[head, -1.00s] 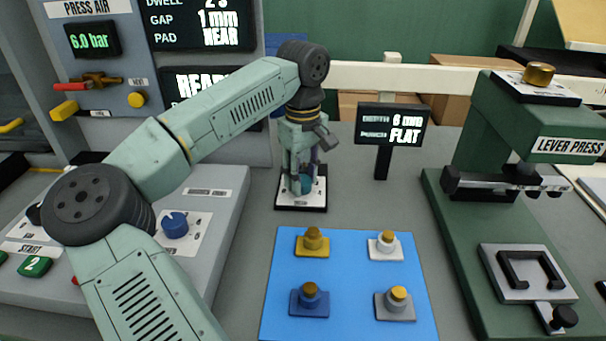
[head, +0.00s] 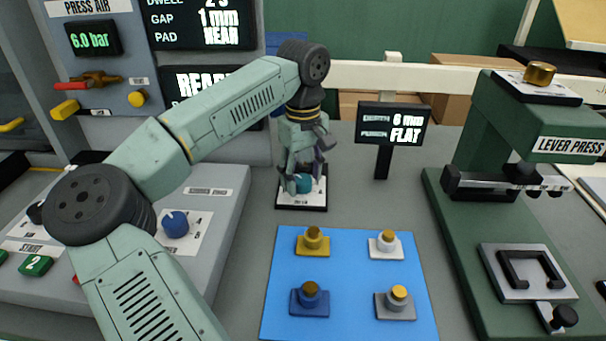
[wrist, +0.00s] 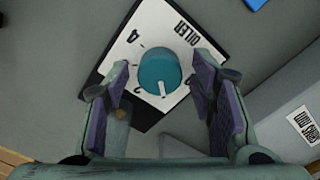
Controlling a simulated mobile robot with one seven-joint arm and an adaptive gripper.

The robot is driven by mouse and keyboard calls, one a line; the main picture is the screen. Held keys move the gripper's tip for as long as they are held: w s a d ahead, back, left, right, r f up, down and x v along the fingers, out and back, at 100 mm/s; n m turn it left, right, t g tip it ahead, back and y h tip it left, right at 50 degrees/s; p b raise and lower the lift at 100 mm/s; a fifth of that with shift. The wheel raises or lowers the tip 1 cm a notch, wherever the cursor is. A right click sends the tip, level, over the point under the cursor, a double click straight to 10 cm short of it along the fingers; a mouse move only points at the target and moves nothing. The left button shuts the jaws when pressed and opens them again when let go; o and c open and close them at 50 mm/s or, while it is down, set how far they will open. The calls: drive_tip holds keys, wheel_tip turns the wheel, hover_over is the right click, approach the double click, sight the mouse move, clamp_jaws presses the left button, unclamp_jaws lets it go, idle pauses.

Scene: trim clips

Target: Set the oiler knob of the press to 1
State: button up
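The teal oiler knob (wrist: 160,72) sits on a white plate (wrist: 145,32) lettered OILER on a black base. Its white pointer mark faces the bottom of the wrist picture. A 4 shows on the plate; other marks are partly hidden or hard to read, so I cannot tell the setting. In the head view the knob (head: 303,184) shows below my gripper (head: 304,172). My gripper is open, its fingers (wrist: 161,78) spread to either side of the knob with gaps between pads and knob in the wrist view.
A blue mat (head: 345,254) with several small knobbed blocks lies in front. The lever press (head: 489,130) stands right, a small display (head: 393,124) behind. The grey console (head: 217,215) with a blue knob (head: 175,224) is left, partly behind my arm. A larger status screen is partly covered.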

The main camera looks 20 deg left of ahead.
sight(303, 179)
drive_tip(key=shift+r, duration=0.1)
wheel_tip(303, 179, up, 12)
idle(0.6)
idle(0.4)
